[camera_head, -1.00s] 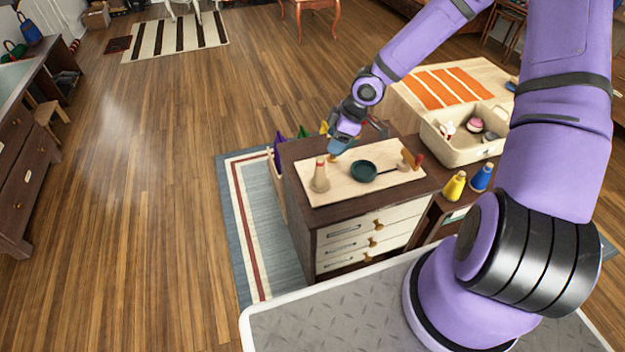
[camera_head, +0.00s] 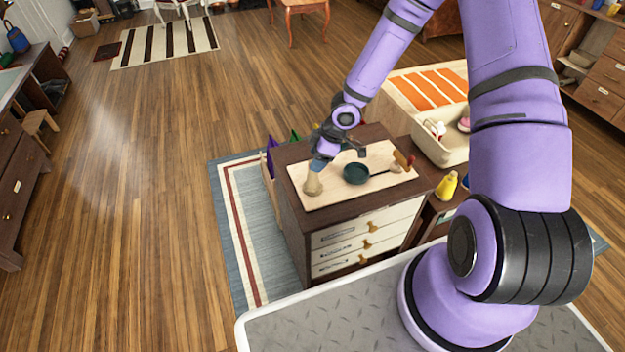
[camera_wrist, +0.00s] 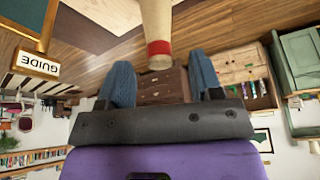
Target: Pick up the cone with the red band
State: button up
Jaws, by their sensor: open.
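The cone (camera_head: 313,186) is tan and stands upright at the left end of a pale board (camera_head: 333,197) on a dark wooden cabinet. My gripper (camera_head: 318,165) is right above the cone and covers its top in the head view. In the wrist view the picture is upside down, and the cone (camera_wrist: 156,20) shows its narrow end with a red band (camera_wrist: 159,48). The blue fingers of my gripper (camera_wrist: 160,70) are spread on either side of that end. No finger visibly touches the cone.
A yellow bottle (camera_head: 447,186) stands on a lower surface, and a cream bin (camera_head: 440,150) sits farther right.

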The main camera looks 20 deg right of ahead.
aim_at(313, 176)
jog(key=shift+x, duration=1.85)
jog(key=shift+c, duration=0.3)
grip_shut()
